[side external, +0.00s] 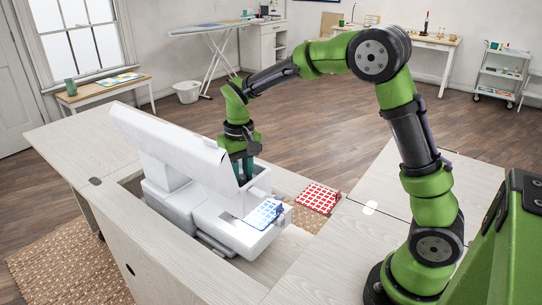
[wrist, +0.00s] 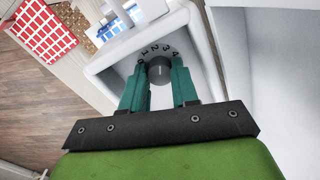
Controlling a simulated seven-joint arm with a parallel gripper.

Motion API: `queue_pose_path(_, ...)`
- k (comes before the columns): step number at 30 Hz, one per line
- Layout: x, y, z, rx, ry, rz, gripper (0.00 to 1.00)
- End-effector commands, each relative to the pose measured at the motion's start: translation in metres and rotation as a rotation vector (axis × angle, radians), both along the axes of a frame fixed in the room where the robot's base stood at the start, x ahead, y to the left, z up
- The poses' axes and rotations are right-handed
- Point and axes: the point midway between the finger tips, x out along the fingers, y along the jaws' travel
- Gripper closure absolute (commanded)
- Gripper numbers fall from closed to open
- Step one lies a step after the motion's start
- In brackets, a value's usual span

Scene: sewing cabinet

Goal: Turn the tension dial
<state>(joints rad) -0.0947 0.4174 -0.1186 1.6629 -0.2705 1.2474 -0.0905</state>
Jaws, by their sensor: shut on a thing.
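The tension dial (wrist: 159,71) is a dark round knob with a pale pointer line and a ring of numbers behind it, set in the white sewing machine's (side external: 170,150) end face. In the wrist view, my gripper (wrist: 159,75) has its two green fingers on either side of the dial, shut on it. In the side external view, my gripper (side external: 243,170) reaches down behind the right end of the machine's arm. The machine hides the dial and fingertips there.
The machine sits in a recess of the pale wood cabinet (side external: 62,132). Blue-patterned cloth (side external: 264,214) lies on the machine bed, and red checked cloth (side external: 318,197) lies on the cabinet to its right. The machine's white walls stand close around my fingers.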

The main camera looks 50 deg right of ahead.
Motion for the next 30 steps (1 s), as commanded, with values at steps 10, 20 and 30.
queue_pose_path(10, 0.0005, 0.0001, 0.0016, 0.001, -0.004, -0.258, 1.0)
queue_pose_path(20, 0.0004, 0.0, 0.0018, 0.001, -0.004, -0.376, 1.0)
queue_pose_path(30, 0.0005, -0.0002, 0.002, 0.001, -0.005, -0.395, 1.0)
